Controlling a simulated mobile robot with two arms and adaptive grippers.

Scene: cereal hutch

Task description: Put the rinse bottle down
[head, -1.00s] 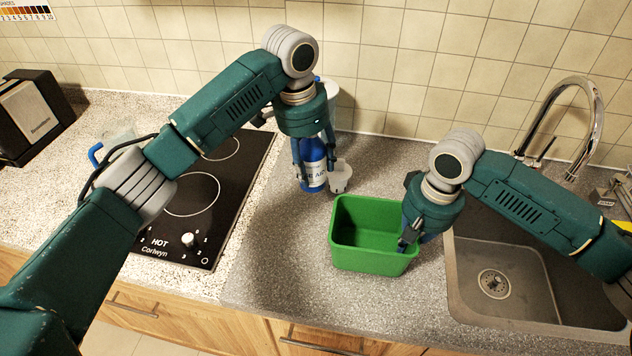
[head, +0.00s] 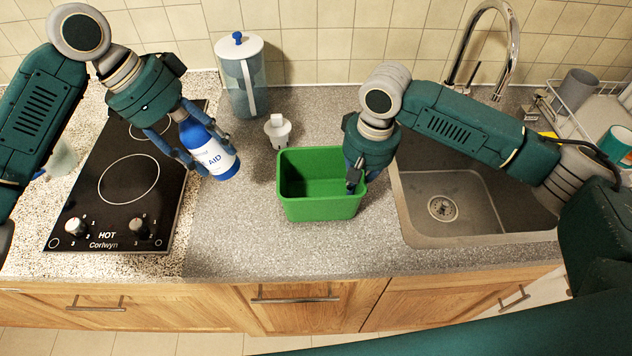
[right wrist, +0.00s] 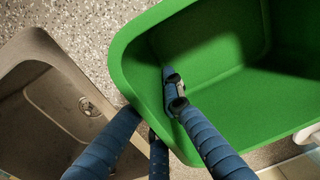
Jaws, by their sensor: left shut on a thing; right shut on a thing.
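My right gripper (head: 353,182) is shut on the right wall of a green tub (head: 320,208), which stands on the counter left of the sink. In the right wrist view the fingers straddle the rim of the tub (right wrist: 215,70), one inside and one outside.
A water filter jug (head: 242,85) stands at the back wall, with a small white part (head: 278,131) in front of it. The black hob (head: 125,195) is on the left and the sink (head: 470,210) on the right. Counter in front of the tub is clear.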

